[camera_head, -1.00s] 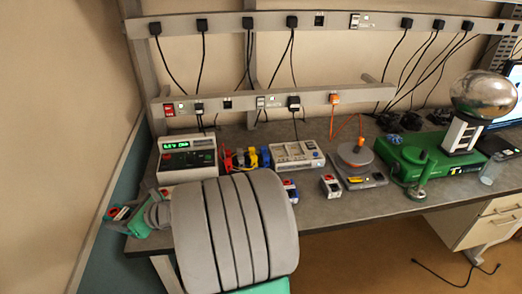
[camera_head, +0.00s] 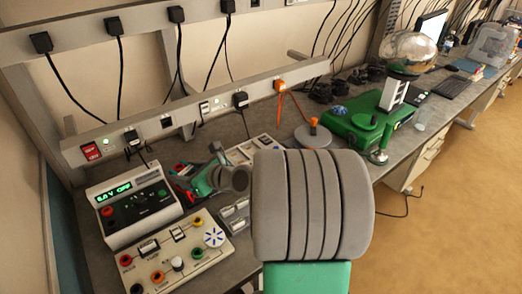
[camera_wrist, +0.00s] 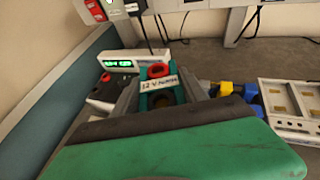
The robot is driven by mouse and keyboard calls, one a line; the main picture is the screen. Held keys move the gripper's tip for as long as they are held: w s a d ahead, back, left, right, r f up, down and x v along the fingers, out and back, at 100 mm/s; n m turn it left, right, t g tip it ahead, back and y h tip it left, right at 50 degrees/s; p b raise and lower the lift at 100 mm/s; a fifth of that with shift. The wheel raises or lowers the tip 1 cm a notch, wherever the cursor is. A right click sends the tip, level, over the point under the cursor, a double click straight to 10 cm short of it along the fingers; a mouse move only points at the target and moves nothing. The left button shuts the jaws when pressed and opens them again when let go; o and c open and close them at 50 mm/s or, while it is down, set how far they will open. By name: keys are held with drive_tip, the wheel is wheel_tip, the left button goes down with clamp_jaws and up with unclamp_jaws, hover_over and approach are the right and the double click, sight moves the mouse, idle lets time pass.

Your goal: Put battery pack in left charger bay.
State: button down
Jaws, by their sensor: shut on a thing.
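In the wrist view, my gripper (camera_wrist: 161,92) is shut on a teal battery pack (camera_wrist: 160,84) with a red ring and a white label starting "12 V". The pack also shows in the head view (camera_head: 180,169), held by my gripper (camera_head: 197,179) beside the power supply. A pale charger panel with contacts (camera_wrist: 283,112) lies apart to the right in the wrist view. In the head view the charger (camera_head: 262,145) is partly hidden by my arm. I cannot make out its bays fully.
A power supply with a green display (camera_head: 130,205) stands left. A cream board with knobs and sockets (camera_head: 207,262) lies in front of it. Blue and yellow items (camera_wrist: 240,90) sit between pack and charger. A socket rail (camera_head: 190,120) runs behind. My arm hides the middle bench.

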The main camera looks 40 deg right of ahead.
drive_tip(key=s+d+r+m+h+b, duration=0.1)
drive_tip(key=s+d+m+h+b, duration=0.15)
drive_tip(key=d, duration=0.85)
drive_tip(key=s+d+m+h+b, duration=0.1)
drive_tip(key=d+m+h+b, duration=0.15)
drive_tip(key=d, duration=0.85)
drive_tip(key=p, duration=0.3)
hover_over(237, 158)
drive_tip(key=shift+n+t, duration=0.3)
drive_tip(key=shift+n, duration=0.1)
drive_tip(key=f, duration=0.9)
drive_tip(key=shift+s+f, duration=0.1)
drive_tip(key=shift+s, duration=0.2)
drive_tip(key=f, duration=0.2)
drive_tip(key=f+p, duration=0.1)
drive_tip(key=shift+w+f, duration=0.3)
drive_tip(key=shift+f, duration=0.2)
drive_tip(key=c, duration=0.6)
unclamp_jaws()
drive_tip(key=shift+s, duration=0.1)
